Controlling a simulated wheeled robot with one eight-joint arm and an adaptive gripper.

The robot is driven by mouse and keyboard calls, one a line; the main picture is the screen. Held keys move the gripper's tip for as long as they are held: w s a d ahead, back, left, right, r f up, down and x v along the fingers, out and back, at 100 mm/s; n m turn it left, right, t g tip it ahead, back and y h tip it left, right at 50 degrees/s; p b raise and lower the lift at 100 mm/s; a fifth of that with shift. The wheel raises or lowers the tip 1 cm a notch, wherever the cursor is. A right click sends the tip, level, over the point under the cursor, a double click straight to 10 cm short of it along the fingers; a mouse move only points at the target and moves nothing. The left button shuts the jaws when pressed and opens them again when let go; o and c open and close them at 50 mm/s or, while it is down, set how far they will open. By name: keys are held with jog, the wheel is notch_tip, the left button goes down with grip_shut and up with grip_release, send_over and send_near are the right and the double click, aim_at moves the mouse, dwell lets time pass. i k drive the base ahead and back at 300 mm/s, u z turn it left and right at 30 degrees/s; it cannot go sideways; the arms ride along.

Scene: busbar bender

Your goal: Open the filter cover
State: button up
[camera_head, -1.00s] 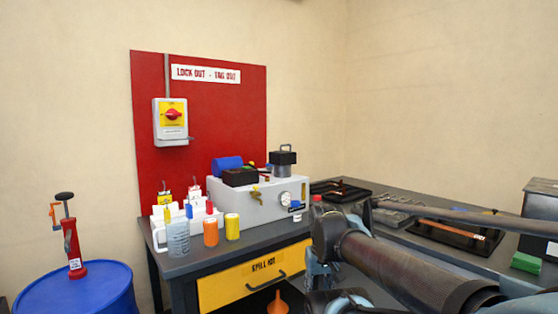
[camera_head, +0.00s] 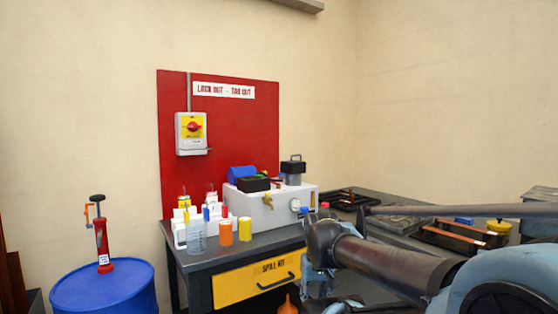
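A grey hydraulic unit (camera_head: 285,207) stands on the dark bench against the red board. At its back right is a dark canister with a black square cover (camera_head: 293,166) and a handle loop on top. This looks like the filter cover, and it appears seated on the canister. My arm (camera_head: 385,262) fills the lower right, well in front of the unit and apart from the cover. I cannot make out my gripper's fingers in this view.
Bottles, including an orange one (camera_head: 226,232) and a yellow one (camera_head: 245,229), stand at the bench's front left. A blue drum (camera_head: 105,292) with a red hand pump (camera_head: 103,245) is at left. Dark trays (camera_head: 460,240) lie on the right-hand bench. A long grey bar (camera_head: 460,211) crosses the right side.

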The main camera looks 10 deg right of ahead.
aim_at(291, 167)
jog(key=u, duration=0.05)
jog(key=i, duration=0.85)
jog(key=z, duration=0.15)
